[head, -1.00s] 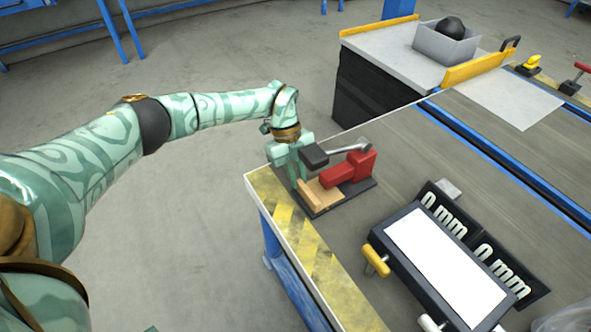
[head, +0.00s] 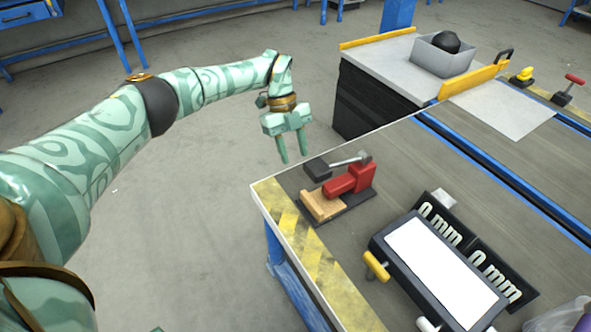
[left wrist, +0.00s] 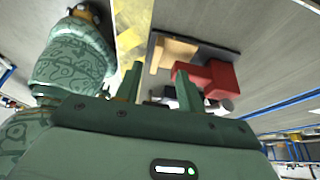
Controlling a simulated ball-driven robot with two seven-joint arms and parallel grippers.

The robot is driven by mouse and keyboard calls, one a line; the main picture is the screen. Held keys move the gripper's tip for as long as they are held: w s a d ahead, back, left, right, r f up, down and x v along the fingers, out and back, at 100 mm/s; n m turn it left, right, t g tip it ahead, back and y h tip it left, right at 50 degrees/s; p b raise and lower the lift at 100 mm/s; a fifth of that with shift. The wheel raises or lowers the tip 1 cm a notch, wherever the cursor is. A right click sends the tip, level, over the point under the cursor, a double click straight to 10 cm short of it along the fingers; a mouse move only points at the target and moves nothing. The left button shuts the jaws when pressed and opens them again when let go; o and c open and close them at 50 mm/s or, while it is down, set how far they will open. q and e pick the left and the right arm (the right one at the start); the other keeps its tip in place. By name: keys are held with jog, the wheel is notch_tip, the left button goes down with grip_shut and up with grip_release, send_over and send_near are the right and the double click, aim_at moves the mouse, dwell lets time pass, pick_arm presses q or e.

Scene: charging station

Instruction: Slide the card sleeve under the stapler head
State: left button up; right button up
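The stapler (head: 352,181) has a red body on a dark base plate, with a grey lever and a black block raised above it. It stands near the table's corner. A tan piece (head: 322,206), apparently the card sleeve, lies on the base plate against the front of the red body; I cannot tell how far it reaches under the head. My left gripper (head: 295,158) is open and empty, above and behind the stapler, touching nothing. The left wrist view shows its two spread fingers (left wrist: 157,80), the tan piece (left wrist: 176,52) and the red body (left wrist: 214,78). My right gripper is not in view.
A black-framed white panel (head: 443,270) with a yellow knob lies at the front right, beside dark plates marked "0 mm" (head: 440,222). Yellow-black striping (head: 300,243) marks the table's left edge. A grey bin (head: 443,57) stands at the back. The table behind the stapler is clear.

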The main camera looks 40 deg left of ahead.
pick_arm(q)
jog(key=v, duration=0.5)
jog(key=shift+a+r+p, duration=0.15)
jog(key=shift+p, duration=0.15)
